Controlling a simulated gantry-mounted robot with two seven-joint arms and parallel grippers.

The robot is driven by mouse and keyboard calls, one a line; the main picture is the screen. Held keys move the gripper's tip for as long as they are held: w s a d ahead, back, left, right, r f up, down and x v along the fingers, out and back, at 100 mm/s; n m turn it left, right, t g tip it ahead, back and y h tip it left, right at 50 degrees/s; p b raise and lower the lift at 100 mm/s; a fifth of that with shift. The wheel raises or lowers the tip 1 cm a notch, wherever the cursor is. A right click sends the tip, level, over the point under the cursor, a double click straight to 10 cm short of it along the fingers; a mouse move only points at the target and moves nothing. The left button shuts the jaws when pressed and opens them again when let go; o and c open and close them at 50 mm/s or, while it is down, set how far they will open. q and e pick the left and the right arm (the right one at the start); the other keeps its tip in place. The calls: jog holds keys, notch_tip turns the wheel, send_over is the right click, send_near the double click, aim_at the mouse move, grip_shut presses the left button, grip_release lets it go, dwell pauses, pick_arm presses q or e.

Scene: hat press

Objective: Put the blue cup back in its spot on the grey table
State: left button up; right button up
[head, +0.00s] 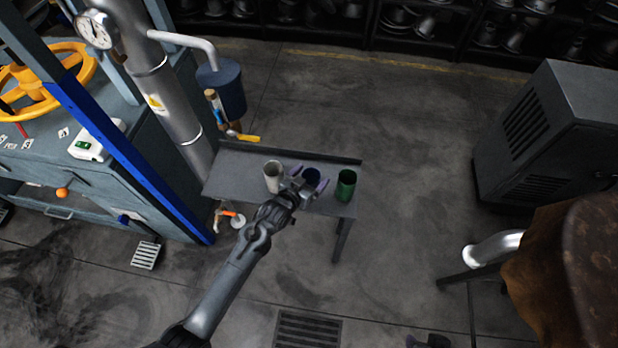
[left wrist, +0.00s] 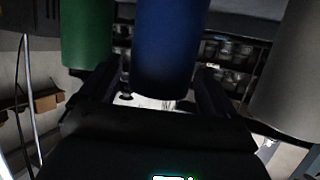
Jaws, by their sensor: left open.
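The blue cup (head: 312,175) is at the grey table (head: 240,178), between a white cup (head: 273,176) on its left and a green cup (head: 346,185) on its right. My left gripper (head: 309,181) is open, with one finger on each side of the blue cup. In the left wrist view the blue cup (left wrist: 168,45) shows between the fingers, with the green cup (left wrist: 88,35) to the left and the white cup (left wrist: 292,75) to the right. The gripper partly hides the blue cup's lower part, so I cannot tell whether its base touches the table.
A machine with a yellow wheel (head: 38,85) and a blue post (head: 130,155) stands left of the table. A grey vented cabinet (head: 545,135) stands at the right. Dark shelves (head: 420,25) line the back. The floor between table and cabinet is clear.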

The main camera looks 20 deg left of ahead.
pick_arm(q)
jog(key=shift+s+r, duration=0.1)
jog(key=shift+r, duration=0.2)
jog(key=s+a+r+g+p, duration=0.1)
jog(key=s+r+g, duration=0.1)
jog(key=s, duration=0.9)
jog(key=s+a+r+g+y+p, duration=0.1)
jog(key=s+r+g, duration=0.2)
jog(key=s, duration=0.8)
jog(key=s+a+r+g+y+p, duration=0.1)
jog(key=s+g, duration=0.4)
jog(key=s, duration=0.6)
jog(key=shift+a+r, duration=0.45)
jog(key=shift+r, duration=0.45)
notch_tip(320, 180, up, 34)
jog(key=p, duration=3.4)
jog(key=shift+r, duration=0.25)
jog(key=shift+f, duration=0.1)
